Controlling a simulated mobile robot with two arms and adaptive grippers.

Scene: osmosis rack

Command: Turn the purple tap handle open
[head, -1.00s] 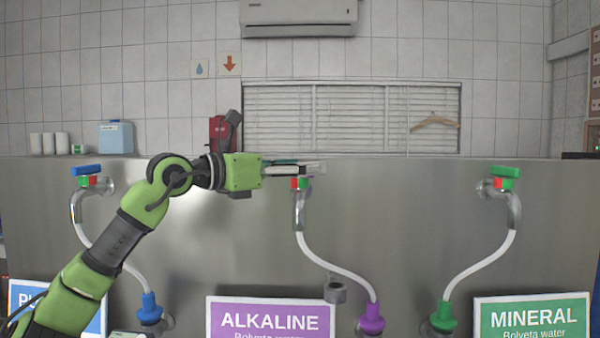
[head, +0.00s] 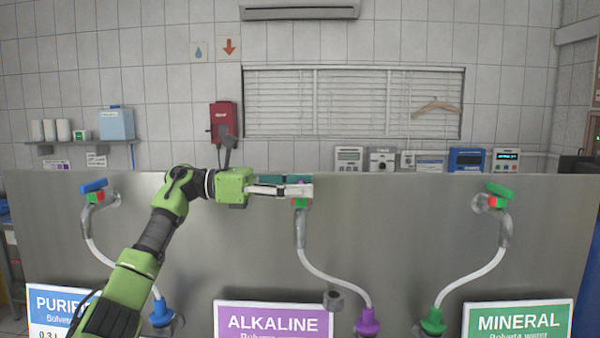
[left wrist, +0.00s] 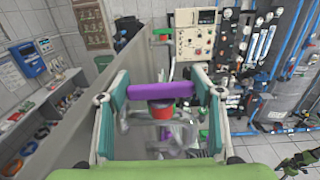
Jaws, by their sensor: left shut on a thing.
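The purple tap handle (left wrist: 160,90) lies crosswise between the two fingers of my left gripper (left wrist: 161,97) in the left wrist view, above a red tap part (left wrist: 161,110). My left gripper is shut on the handle, a finger at each end. In the head view my left gripper (head: 304,191) is at the middle tap (head: 300,204), above the purple ALKALINE sign (head: 273,321). Its fingers hide most of the handle there.
A blue-handled tap (head: 94,186) is at the left and a green-handled tap (head: 500,191) at the right of the steel panel (head: 400,225). White hoses run down from the taps. Small meters (head: 467,159) show behind the panel's top edge.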

